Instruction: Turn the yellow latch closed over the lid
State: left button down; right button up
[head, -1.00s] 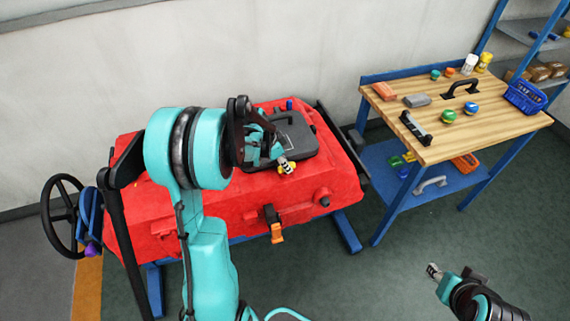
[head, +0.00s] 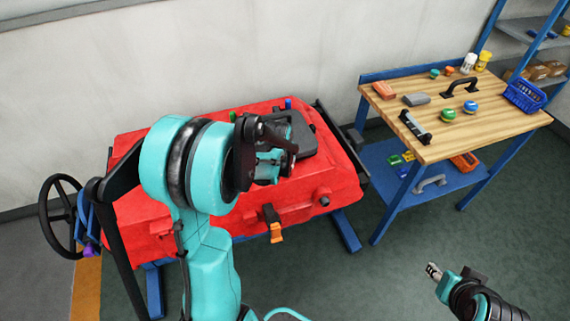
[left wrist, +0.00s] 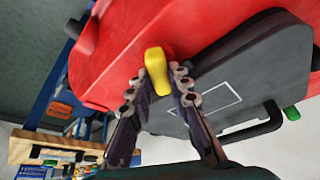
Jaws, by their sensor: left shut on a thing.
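The yellow latch (left wrist: 157,70) shows in the left wrist view, at the edge of the dark grey lid (left wrist: 243,72). My left gripper (left wrist: 158,88) is shut on it, with a finger on each side. I cannot tell whether the latch's end overlaps the lid. In the head view my arm hides the latch and the fingertips. The lid also shows there (head: 303,136), lying flat on top of the red tank (head: 318,182). My right gripper (head: 432,271) is far from the tank, at the lower right; its jaws are too small to read.
The lid has a black handle (left wrist: 265,124), with a green piece (left wrist: 291,113) beside it. An orange-tipped black clamp (head: 273,225) hangs on the tank's front. A handwheel (head: 61,219) stands at left. A wooden workbench (head: 470,128) with several tools stands at right; floor between is clear.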

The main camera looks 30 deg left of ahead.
pick_arm(q)
jog(key=n+y, duration=0.1)
jog(key=n, duration=0.2)
jog(key=n+g+y, duration=0.1)
jog(key=n, duration=0.2)
jog(key=shift+d, duration=0.15)
jog(key=shift+n+g, duration=0.3)
jog(key=c, duration=1.7)
grip_release()
jog(key=v, duration=1.2)
jog(key=shift+d, duration=0.1)
